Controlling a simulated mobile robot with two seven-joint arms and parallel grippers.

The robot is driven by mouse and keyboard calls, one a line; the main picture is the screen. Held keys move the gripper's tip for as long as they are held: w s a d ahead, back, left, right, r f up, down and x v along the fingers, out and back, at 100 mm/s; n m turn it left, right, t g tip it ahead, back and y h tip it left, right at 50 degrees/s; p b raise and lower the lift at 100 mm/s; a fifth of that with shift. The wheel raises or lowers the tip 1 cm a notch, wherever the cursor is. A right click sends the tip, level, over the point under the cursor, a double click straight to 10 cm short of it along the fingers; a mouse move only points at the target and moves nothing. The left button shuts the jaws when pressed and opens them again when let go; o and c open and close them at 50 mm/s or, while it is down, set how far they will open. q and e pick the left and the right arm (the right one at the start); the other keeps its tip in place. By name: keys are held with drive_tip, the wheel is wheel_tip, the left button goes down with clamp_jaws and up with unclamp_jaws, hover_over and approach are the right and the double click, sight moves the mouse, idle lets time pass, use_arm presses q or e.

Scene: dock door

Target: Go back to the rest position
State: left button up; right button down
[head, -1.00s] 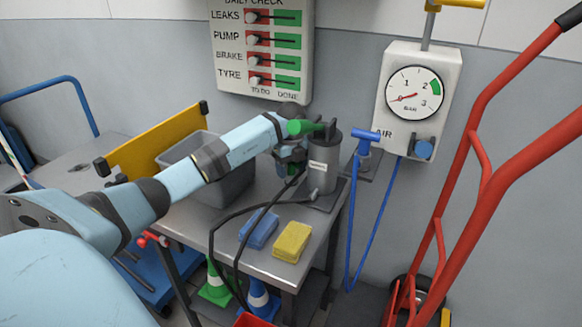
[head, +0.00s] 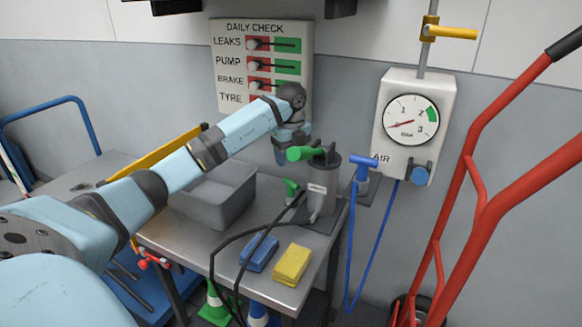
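My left arm comes in from the left and reaches over the grey metal table (head: 190,240). Its wrist is in front of the lower part of the daily check board (head: 263,60). My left gripper (head: 281,158) hangs below the wrist, just left of the dark grey pump canister (head: 323,185) and behind its green lever (head: 303,153). Its fingertips are small and partly hidden, so I cannot tell whether it is open or shut. I see nothing clearly held in it. My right gripper is not in view.
A grey bin (head: 215,195), a blue sponge (head: 259,253) and a yellow sponge (head: 292,264) are on the table. Black hoses loop over its front. A blue-handled nozzle (head: 364,168), an air gauge (head: 412,122) and a red hand truck (head: 478,165) stand to the right.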

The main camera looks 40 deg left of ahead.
use_arm(q)
drive_tip(key=shift+r, duration=0.4)
